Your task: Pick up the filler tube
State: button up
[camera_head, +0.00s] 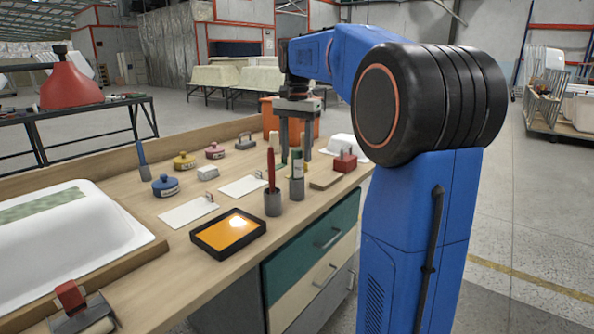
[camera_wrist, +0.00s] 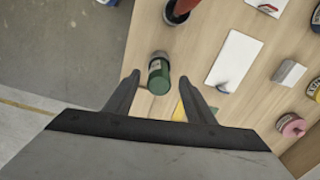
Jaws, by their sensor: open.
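The filler tube (camera_head: 297,165) is green and white and stands upright in a small grey cup (camera_head: 297,189) near the front edge of the bench. In the wrist view, the fingertips (camera_wrist: 160,77) lie on either side of the tube, with gaps visible on both sides. How far down the fingers reach along the tube is hard to tell.
A second cup (camera_head: 273,204) holding a red tool stands close beside. White cards (camera_head: 188,213), small lidded pots (camera_head: 166,186) and an orange-topped tray (camera_head: 229,233) lie to the left.

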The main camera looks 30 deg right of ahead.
aim_at(297, 159)
jog(key=shift+d+f, duration=0.1)
jog(key=shift+f, duration=1.5)
jog(key=c, duration=1.2)
jog(key=shift+o, duration=0.2)
jog(key=shift+r, duration=0.1)
